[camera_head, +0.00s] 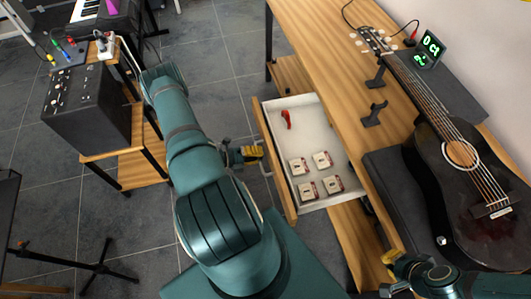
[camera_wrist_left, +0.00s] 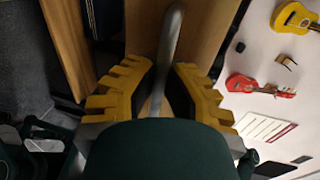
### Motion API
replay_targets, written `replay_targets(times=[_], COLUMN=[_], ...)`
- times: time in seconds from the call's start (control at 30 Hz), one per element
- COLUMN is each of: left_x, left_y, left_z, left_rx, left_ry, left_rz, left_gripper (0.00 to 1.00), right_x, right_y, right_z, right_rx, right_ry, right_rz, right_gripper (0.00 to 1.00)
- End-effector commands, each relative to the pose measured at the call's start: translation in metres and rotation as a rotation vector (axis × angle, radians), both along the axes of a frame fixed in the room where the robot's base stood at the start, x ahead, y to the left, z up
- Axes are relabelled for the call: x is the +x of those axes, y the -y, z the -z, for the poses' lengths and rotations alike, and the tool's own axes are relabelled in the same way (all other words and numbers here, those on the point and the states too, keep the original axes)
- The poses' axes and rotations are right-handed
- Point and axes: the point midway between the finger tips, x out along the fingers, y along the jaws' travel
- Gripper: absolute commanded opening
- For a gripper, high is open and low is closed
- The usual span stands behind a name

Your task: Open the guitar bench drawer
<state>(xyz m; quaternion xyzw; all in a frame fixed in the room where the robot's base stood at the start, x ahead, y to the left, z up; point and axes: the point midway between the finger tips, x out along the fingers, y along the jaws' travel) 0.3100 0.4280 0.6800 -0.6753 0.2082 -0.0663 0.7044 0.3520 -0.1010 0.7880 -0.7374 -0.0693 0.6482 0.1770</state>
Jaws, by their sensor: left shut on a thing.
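The guitar bench (camera_head: 345,62) has a drawer (camera_head: 310,112) pulled out toward the left, its white inside showing. Inside lie a red curved item (camera_head: 286,119) and several small white-and-red packs (camera_head: 322,160). My left gripper (camera_head: 259,153) is at the drawer's front and shut on its grey bar handle (camera_head: 265,169). In the left wrist view the handle (camera_wrist_left: 169,45) runs between the yellow fingers (camera_wrist_left: 159,90). My right gripper (camera_head: 388,272) is at the bottom right by the bench's near end, its yellow fingers apart and empty.
A black guitar (camera_head: 440,190) lies on the bench, with a green-lit tuner display (camera_head: 430,50) behind its neck. A dark amplifier (camera_head: 85,110) stands on a wooden stand at left. Tiled floor (camera_head: 220,55) is clear behind my left arm.

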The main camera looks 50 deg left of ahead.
Motion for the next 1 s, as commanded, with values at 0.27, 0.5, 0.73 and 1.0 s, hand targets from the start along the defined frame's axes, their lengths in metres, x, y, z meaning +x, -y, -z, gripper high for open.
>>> replay_targets(times=[0.27,0.5,0.73,1.0], left_x=[-0.0039,-0.0035,-0.0034,-0.0089], left_y=[-0.002,-0.0021,-0.0019,-0.0045], left_z=[-0.0001,-0.0002,-0.0002,-0.0013], left_rx=[0.0,0.001,0.001,0.002], left_ry=[0.0,0.0,0.0,0.0], left_rz=[-0.001,-0.001,-0.001,-0.002], left_gripper=[0.0,0.0,0.41,0.41], right_x=[-0.0003,-0.0003,-0.0002,0.0], right_y=[0.0,0.0,0.0,-0.0001], right_z=[0.0011,0.0011,0.0011,0.001], right_rx=[0.0,0.0,0.0,0.0], right_ry=[-0.001,-0.001,-0.001,0.0], right_rz=[0.0,0.0,0.0,0.0], right_gripper=[0.0,0.0,0.0,0.0])
